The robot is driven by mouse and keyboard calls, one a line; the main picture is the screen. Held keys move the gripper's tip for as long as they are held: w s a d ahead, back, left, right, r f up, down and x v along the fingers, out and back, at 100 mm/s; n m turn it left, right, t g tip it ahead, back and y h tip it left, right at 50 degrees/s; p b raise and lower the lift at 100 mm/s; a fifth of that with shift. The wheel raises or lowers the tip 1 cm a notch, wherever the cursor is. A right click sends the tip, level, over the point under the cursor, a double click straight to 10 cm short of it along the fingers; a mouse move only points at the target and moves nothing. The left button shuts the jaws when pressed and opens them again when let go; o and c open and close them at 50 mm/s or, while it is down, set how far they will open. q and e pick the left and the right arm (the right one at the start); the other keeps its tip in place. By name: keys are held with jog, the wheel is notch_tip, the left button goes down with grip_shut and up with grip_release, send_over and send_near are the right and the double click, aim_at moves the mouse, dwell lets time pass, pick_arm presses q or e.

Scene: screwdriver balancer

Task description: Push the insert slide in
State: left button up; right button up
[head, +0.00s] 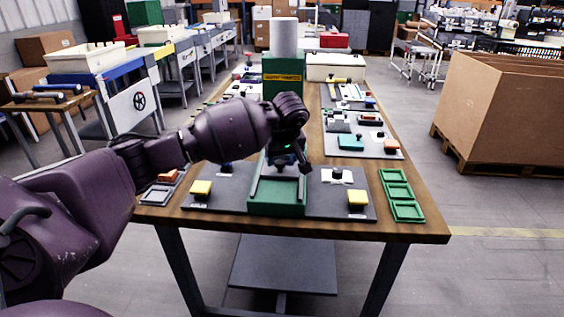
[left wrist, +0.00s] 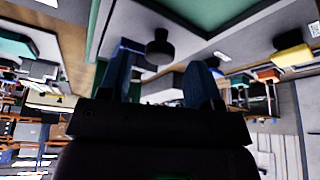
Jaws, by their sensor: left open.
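The insert slide seems to be the green tray-like piece (head: 277,194) between two rails at the front middle of the grey base plate (head: 215,203) on the wooden table. My left gripper (head: 289,165) hangs over the back part of this channel, behind the green piece, and hides what lies beneath it. In the left wrist view my left gripper (left wrist: 161,80) has its two fingers apart with nothing held. A black knob (left wrist: 160,46) shows beyond and between the fingertips, seemingly apart from them. Which knob this is I cannot tell. My right gripper is in no view.
Yellow blocks (head: 201,188) and (head: 358,198) sit at the plate's front corners. A black knob (head: 338,172) stands on the right. Green trays (head: 401,195) lie at the table's right edge. A green block with a white cylinder (head: 284,38) stands behind my gripper.

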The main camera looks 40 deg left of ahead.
pick_arm(q)
jog(key=shift+x, duration=1.1)
jog(key=shift+c, duration=0.3)
grip_shut()
